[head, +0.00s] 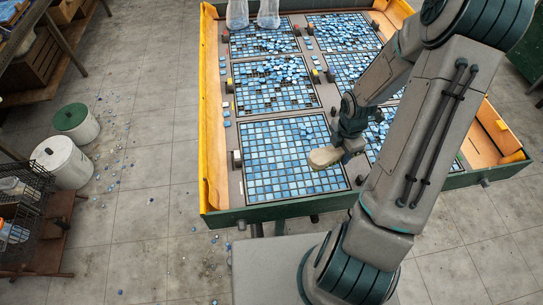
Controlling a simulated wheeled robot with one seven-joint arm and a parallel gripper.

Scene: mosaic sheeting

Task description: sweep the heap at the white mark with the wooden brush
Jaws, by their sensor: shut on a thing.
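My gripper (349,142) is shut on the wooden brush (325,157), whose pale head hangs over the right part of the near left grid (262,176). I cannot tell whether the brush touches the tiles. A pale block at that grid's left edge looks like the white mark (237,160). This grid is mostly filled with flat blue tiles, with a few loose ones near its upper right (308,133). My arm hides much of the near right grid and part of the middle right one.
The green and orange table (210,140) has raised side walls. Loose tiles heap on the middle left grid (284,70) and the far grids (340,30). Coloured blocks stand between grids. Clear plastic bags (253,12) stand at the far edge. Buckets (65,160) stand on the floor at left.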

